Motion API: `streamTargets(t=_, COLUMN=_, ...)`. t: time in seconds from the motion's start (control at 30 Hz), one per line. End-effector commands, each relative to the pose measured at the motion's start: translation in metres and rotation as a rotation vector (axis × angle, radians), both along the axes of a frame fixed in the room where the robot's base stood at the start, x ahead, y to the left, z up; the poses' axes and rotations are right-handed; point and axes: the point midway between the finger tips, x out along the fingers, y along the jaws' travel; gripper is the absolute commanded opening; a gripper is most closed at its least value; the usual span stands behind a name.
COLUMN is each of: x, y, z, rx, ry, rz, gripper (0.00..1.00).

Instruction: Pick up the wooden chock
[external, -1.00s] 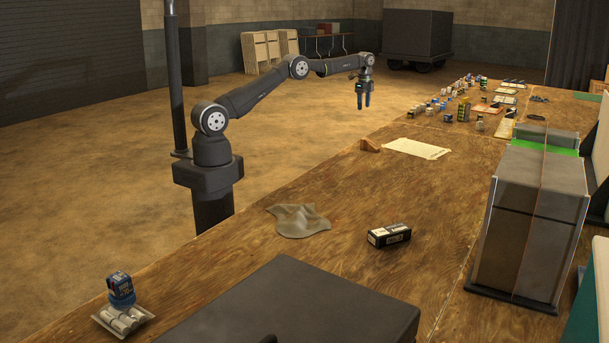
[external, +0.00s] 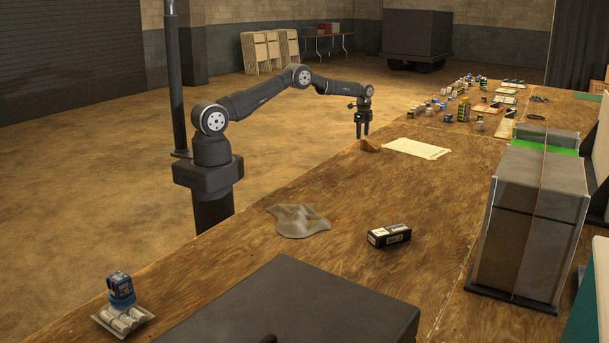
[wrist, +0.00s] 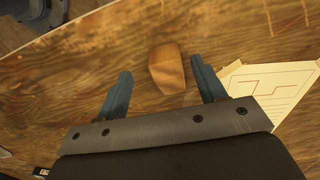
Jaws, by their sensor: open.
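The wooden chock (external: 370,145) is a small brown wedge-like block lying on the wooden workbench, just left of a cream paper sheet. In the wrist view the chock (wrist: 167,70) lies between and a little ahead of the two blue-grey fingers, nearer the right finger. My gripper (external: 362,136) points down just above and beside the chock in the external view. In the wrist view my gripper (wrist: 160,88) is open and empty. Whether a finger touches the chock cannot be told.
The paper sheet (external: 416,149) with red lines lies right of the chock. Several small jars and boxes (external: 463,109) stand farther back. A grey cloth (external: 298,220) and a black box (external: 389,235) lie nearer, with bare bench between. The bench's left edge runs close to the chock.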

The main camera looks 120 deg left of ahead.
Motion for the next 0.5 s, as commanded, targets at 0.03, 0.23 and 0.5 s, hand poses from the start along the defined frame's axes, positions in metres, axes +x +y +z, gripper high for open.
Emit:
streamTargets(t=0.03, x=0.0, y=0.0, z=-0.002, rx=0.0, ry=0.0, rz=0.0, gripper=0.64)
streamTargets(t=0.23, x=0.002, y=0.004, z=-0.023, rx=-0.001, ry=0.0, rz=0.0, gripper=0.64)
streamTargets(t=0.5, x=0.003, y=0.005, z=-0.051, rx=0.0, ry=0.0, rz=0.0, gripper=0.64)
